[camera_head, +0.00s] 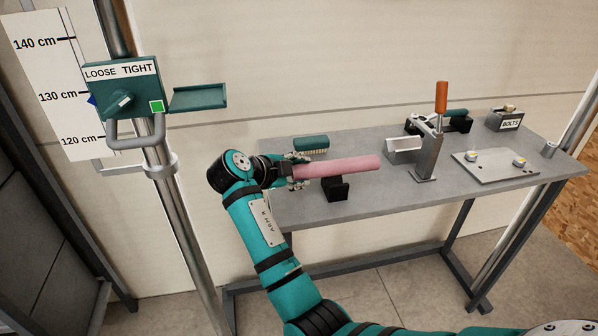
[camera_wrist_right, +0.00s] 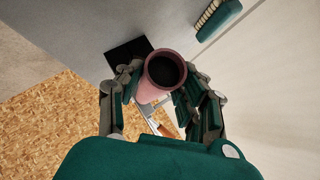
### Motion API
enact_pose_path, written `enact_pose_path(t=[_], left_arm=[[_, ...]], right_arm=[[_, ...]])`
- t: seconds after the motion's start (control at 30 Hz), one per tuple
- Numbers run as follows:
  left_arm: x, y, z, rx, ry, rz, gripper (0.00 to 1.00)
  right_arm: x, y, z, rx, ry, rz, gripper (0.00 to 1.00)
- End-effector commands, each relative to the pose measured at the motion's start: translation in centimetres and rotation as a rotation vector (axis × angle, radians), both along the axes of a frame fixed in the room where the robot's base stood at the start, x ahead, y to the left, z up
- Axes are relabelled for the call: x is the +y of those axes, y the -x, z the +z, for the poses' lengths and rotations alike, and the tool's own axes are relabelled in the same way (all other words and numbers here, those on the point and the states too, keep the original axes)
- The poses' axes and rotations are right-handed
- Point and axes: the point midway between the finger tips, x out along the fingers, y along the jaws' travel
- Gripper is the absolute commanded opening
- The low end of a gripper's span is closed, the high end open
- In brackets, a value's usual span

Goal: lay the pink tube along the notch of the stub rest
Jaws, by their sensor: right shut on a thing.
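The pink tube (camera_head: 345,167) lies level from left to right near the left end of the grey table. My right gripper (camera_head: 296,172) is shut on its left end. In the right wrist view the fingers (camera_wrist_right: 162,95) sit on both sides of the tube (camera_wrist_right: 150,92), whose dark hollow end faces the camera. The black stub rest (camera_head: 337,189) stands on the table under the middle of the tube. The tube covers the rest's top, so I cannot tell whether it touches the notch. My left gripper is not in view.
A green brush (camera_head: 311,142) lies behind the tube. A grey metal stand (camera_head: 428,150) with an orange-handled tool (camera_head: 441,97), a plate with knobs (camera_head: 494,167) and a BOLTS box (camera_head: 507,119) are farther right. A pole with a green LOOSE/TIGHT box (camera_head: 124,88) stands left.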

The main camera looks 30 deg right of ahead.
Motion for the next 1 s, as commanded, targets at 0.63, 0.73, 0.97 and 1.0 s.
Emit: enact_pose_path(t=[0.63, 0.73, 0.97, 1.0], left_arm=[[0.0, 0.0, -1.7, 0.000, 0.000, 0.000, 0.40], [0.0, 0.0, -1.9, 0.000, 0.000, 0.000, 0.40], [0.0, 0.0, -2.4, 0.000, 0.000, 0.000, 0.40], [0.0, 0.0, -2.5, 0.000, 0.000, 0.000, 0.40]], right_arm=[[0.0, 0.0, -1.7, -0.001, 0.002, 0.000, 0.00], [0.0, 0.0, -1.9, -0.001, 0.002, 0.000, 0.00], [0.0, 0.0, -2.5, -0.001, 0.002, 0.000, 0.00], [0.0, 0.0, -2.6, -0.001, 0.002, 0.000, 0.00]])
